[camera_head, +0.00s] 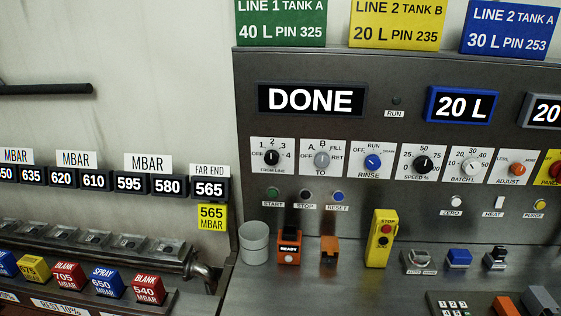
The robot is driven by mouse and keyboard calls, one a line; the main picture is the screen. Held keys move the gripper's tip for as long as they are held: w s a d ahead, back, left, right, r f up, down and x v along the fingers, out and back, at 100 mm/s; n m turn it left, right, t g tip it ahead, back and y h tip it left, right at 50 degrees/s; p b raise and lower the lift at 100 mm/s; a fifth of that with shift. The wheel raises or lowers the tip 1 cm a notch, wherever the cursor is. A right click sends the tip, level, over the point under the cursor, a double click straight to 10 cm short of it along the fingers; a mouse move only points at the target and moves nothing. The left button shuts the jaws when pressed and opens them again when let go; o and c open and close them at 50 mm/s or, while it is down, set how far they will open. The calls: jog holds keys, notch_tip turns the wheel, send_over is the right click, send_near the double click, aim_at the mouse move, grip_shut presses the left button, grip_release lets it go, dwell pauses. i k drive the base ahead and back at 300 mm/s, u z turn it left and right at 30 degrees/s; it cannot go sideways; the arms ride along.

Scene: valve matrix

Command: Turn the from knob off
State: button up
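The from knob (271,157) is a small black knob on a white plate labelled FROM LINE, at the left end of the knob row on the grey control panel (420,100). Its plate has marks for OFF and 1 to 4. My gripper is not in view, and nothing is touching the knob.
A grey TO knob (321,159) and a blue RINSE knob (373,161) sit close to its right. The screen (310,99) above reads DONE. A grey cup (254,243), an orange READY device (289,247) and a yellow pendant (381,240) stand below on the ledge.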

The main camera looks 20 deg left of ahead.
aim_at(271, 157)
jog(key=z, duration=0.85)
jog(key=k, duration=1.35)
jog(key=u, duration=1.4)
jog(key=i, duration=0.65)
